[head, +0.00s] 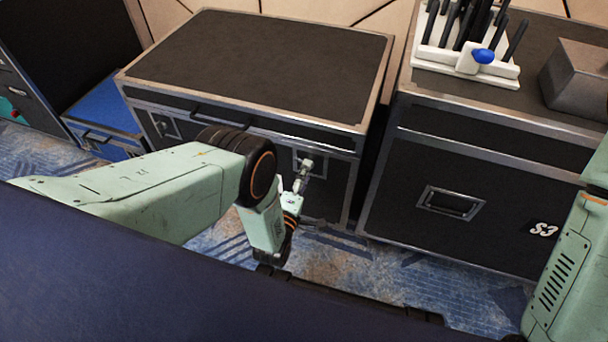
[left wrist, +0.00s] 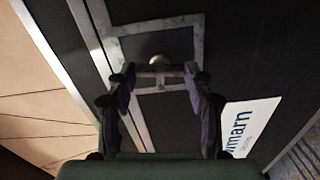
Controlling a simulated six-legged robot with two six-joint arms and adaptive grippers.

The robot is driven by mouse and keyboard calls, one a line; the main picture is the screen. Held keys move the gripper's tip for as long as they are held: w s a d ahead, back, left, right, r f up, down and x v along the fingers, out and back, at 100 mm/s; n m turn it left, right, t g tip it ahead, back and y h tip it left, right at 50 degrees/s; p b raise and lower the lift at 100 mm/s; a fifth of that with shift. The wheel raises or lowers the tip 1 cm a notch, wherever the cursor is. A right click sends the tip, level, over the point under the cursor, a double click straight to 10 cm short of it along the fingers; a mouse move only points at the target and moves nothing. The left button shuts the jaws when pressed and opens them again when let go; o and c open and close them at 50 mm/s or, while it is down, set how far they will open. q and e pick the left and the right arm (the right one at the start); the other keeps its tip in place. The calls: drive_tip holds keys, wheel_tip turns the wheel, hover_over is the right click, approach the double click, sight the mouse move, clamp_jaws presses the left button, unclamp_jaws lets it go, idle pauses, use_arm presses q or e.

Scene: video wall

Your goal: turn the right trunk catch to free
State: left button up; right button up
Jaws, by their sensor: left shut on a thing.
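A black trunk (head: 260,60) with metal edges stands in the middle of the head view. Its right catch (head: 309,160) is on the front face, in a metal frame, partly covered by my left gripper (head: 301,180). In the left wrist view, the fingers of my left gripper (left wrist: 159,78) reach to the catch (left wrist: 157,60), one on each side of its handle. They are shut on it. The rounded knob and the metal frame around it show. The left catch (head: 163,127) shows on the same front face. My right gripper is out of view.
A second black case (head: 480,190) stands close on the right, with a white rack (head: 465,65) and a grey block (head: 575,80) on top. A blue case (head: 105,115) is at the left. Patterned carpet shows in front.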

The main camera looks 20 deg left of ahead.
use_arm(q)
drive_tip(key=shift+n, duration=0.6)
drive_tip(key=o, duration=1.2)
drive_tip(key=shift+c, duration=0.2)
drive_tip(key=s, duration=1.2)
drive_tip(key=shift+a, duration=0.2)
drive_tip(key=shift+w, duration=0.1)
drive_tip(key=w, duration=1.2)
drive_tip(key=shift+d, duration=0.2)
